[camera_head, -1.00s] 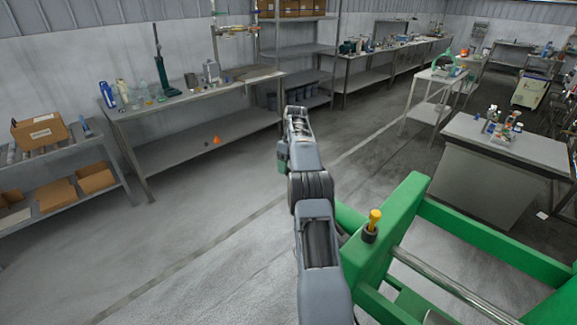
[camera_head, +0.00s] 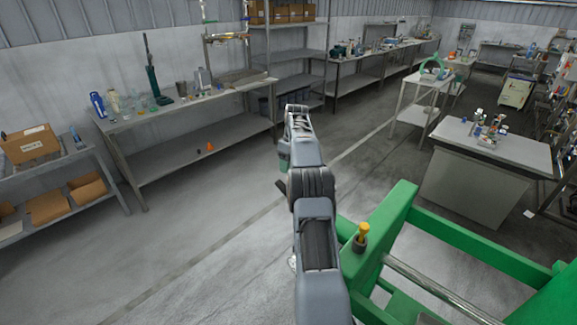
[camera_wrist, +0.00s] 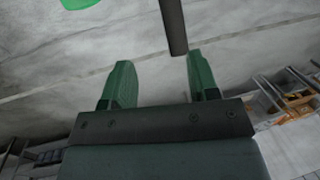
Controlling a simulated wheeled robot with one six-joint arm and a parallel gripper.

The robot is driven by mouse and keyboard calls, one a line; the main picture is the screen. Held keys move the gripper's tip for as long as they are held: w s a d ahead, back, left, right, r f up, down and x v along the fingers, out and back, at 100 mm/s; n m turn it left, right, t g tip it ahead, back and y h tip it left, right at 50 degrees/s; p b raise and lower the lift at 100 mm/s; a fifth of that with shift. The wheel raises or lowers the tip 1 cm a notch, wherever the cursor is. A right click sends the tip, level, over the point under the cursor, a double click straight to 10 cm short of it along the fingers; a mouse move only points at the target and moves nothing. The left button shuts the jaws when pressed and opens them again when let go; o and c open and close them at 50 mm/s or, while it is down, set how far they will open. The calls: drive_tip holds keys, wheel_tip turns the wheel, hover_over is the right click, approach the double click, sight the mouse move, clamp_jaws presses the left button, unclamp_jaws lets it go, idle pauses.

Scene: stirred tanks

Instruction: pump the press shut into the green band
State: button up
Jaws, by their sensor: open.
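The green frame (camera_head: 385,235) of what looks like the press stands at the lower right of the head view, with a steel rod (camera_head: 430,280) across it. A yellow-topped knob (camera_head: 362,236) sits on its near-left corner. No gauge or green band is visible. In the wrist view my gripper (camera_wrist: 160,82) is open, its two green fingers apart. A dark bar (camera_wrist: 173,25) comes in from the top and ends near the right finger, beyond the gap; I cannot tell whether they touch. The head view does not show my fingertips clearly.
A long workbench (camera_head: 185,110) with bottles stands at the back left, and a shelf with boxes (camera_head: 30,145) at the far left. A grey table (camera_head: 490,150) stands behind the green frame. The floor (camera_head: 190,235) at left is clear.

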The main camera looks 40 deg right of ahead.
drive_tip(key=s+d+r+p, duration=0.2)
drive_tip(key=s+r+p, duration=0.1)
drive_tip(key=r, duration=0.5)
drive_tip(key=shift+d, duration=0.15)
idle(0.5)
idle(0.5)
